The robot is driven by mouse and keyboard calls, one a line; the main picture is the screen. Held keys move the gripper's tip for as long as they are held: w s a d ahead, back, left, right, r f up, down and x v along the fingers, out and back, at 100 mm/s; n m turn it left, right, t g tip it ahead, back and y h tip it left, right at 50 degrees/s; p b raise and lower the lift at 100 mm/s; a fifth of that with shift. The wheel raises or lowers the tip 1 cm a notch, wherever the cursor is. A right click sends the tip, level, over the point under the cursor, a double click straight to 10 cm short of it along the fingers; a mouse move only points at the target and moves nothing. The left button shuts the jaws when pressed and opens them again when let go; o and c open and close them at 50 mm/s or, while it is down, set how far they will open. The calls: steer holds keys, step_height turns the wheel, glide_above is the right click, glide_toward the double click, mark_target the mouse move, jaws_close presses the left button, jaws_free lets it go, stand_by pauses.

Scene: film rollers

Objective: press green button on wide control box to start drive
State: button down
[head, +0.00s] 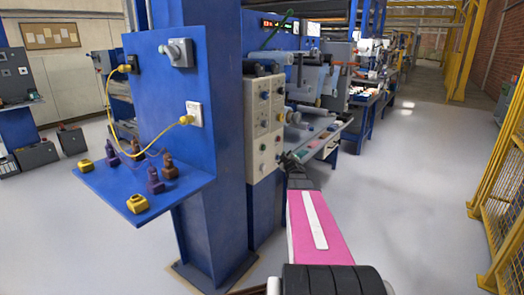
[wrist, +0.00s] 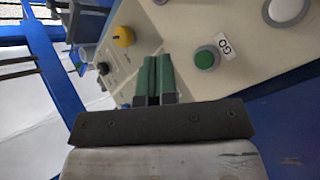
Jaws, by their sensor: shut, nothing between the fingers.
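The wide control box (head: 263,122) is a beige panel with several knobs and buttons, mounted on the blue machine column. In the wrist view the box (wrist: 165,28) fills the upper middle. The green button (wrist: 206,58) is round with a pale ring, and a white label reading "GO" sits beside it. My gripper (wrist: 156,62) has green fingers, shut and empty. Its tips are just left of the green button, and I see a gap sideways; whether the tips touch the panel I cannot tell. In the head view my gripper (head: 284,160) is at the box's lower right edge.
A yellow knob (wrist: 123,36) and a large white button (wrist: 287,10) flank the green button. A blue shelf (head: 150,185) with connectors and a yellow cable juts out left of the box. A yellow mesh fence (head: 505,190) stands right; the floor between is open.

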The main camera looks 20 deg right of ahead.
steer(key=shift+w, duration=0.1)
steer(key=w+a, duration=0.5)
steer(key=w, duration=0.1)
steer(key=shift+w+a, duration=0.15)
steer(key=shift+w, duration=0.2)
steer(key=shift+w+a, duration=0.15)
stand_by(2.2)
steer(key=shift+w+a, duration=0.15)
steer(key=shift+w, duration=0.05)
steer(key=shift+w+a, duration=0.25)
steer(key=shift+w, duration=0.1)
stand_by(1.0)
steer(key=shift+s, duration=0.1)
steer(key=shift+s+d, duration=0.5)
steer(key=shift+s, duration=0.1)
steer(key=shift+s+d, duration=0.8)
steer(key=shift+s, duration=0.2)
steer(key=shift+s+d, duration=0.75)
steer(key=shift+s, duration=0.25)
